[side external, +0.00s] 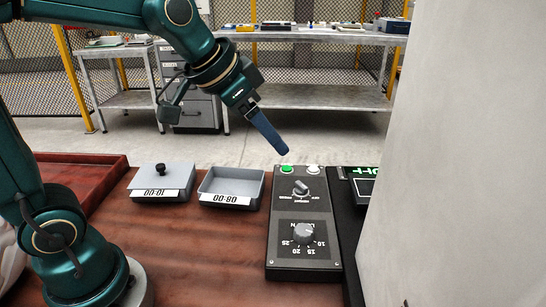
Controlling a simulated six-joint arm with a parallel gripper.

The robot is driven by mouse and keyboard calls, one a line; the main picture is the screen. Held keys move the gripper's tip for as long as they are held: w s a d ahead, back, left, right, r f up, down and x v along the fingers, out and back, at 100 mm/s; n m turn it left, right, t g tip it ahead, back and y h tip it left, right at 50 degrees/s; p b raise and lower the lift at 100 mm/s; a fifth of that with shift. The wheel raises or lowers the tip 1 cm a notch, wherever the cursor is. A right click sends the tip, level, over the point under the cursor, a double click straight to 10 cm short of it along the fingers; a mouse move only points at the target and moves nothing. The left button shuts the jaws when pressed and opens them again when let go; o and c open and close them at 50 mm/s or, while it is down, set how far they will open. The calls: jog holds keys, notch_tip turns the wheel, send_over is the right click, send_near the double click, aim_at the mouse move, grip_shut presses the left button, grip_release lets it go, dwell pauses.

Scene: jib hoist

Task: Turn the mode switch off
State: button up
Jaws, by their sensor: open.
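The mode switch (300,187) looks like the small grey lever knob in the upper middle of the dark control box (290,262). Its lever appears turned slantwise, and the labels around it are too small to read surely. My gripper (284,151) is above the far end of the box, pointing down and to the right. Its blue fingers overlap in this view, so the gap between them is hidden. It is open, holds nothing visible, and appears apart from the switch.
A green button (288,169) and white button (313,169) sit beyond the switch; a numbered dial (303,233) sits nearer. A green display (362,171) and a pale wall (460,180) stand right.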

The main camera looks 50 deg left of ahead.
jog(key=s+f+n, duration=0.1)
jog(key=s+n, duration=0.1)
jog(key=s, duration=0.5)
jog(key=s+f+n+g+y, duration=0.1)
jog(key=s+f+n, duration=0.1)
jog(key=s, duration=0.5)
jog(key=shift+s+a+f+n, duration=0.25)
jog(key=shift+a+n, duration=0.15)
jog(key=shift+n, duration=0.4)
jog(key=shift+o, duration=0.4)
